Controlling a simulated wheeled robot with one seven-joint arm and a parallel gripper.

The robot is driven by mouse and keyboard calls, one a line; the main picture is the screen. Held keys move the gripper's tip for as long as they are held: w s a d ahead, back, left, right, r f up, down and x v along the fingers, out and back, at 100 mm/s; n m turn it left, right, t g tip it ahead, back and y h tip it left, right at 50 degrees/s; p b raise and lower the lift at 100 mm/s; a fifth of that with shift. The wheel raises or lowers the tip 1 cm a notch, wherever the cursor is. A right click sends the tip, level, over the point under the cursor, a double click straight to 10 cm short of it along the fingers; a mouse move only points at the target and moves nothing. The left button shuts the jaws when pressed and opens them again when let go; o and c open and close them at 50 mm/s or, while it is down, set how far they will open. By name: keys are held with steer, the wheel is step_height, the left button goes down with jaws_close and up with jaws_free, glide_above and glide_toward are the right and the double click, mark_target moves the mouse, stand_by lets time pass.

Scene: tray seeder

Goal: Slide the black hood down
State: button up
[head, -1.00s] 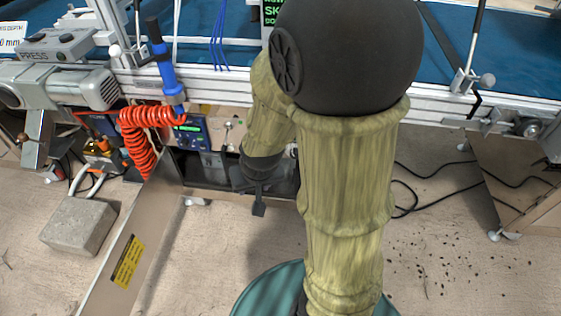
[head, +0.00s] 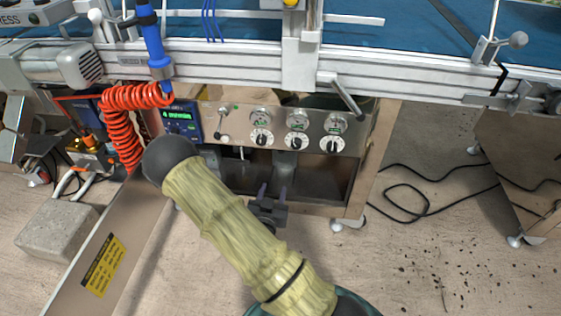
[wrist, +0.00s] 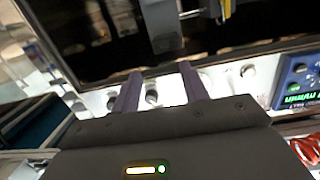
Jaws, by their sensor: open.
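My gripper (head: 272,193) is open and empty, its two fingers pointing at the lower front of the machine, below the knob panel. In the wrist view the fingers (wrist: 161,72) reach over the panel toward a large dark area (wrist: 85,40). This dark area shows in the head view as a black-framed opening (head: 325,182) under the panel, with a grey upright piece (head: 284,166) inside. I cannot tell for sure which black part is the hood. No part is between the fingers.
The metal panel (head: 350,142) carries several knobs and gauges, with a blue display (head: 180,120) at its left. A coiled orange hose (head: 125,100) hangs at left. A concrete block (head: 58,228) stands on the floor. Black cables (head: 410,190) lie right of the cabinet.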

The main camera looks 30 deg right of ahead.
mark_target(281, 151)
steer(key=shift+s+a+n+t, duration=0.15)
steer(key=shift+n+t, duration=0.25)
steer(key=shift+t, duration=0.3)
steer(key=b+x, duration=0.6)
steer(key=x, duration=1)
steer(key=shift+d+f, duration=0.1)
steer(key=shift+d, duration=0.15)
steer(key=shift+w+d+b, duration=0.25)
steer(key=shift+w+b, duration=0.1)
steer(key=shift+w, duration=0.2)
steer(key=shift+c, duration=0.2)
steer(key=shift+a, duration=0.1)
jaws_close()
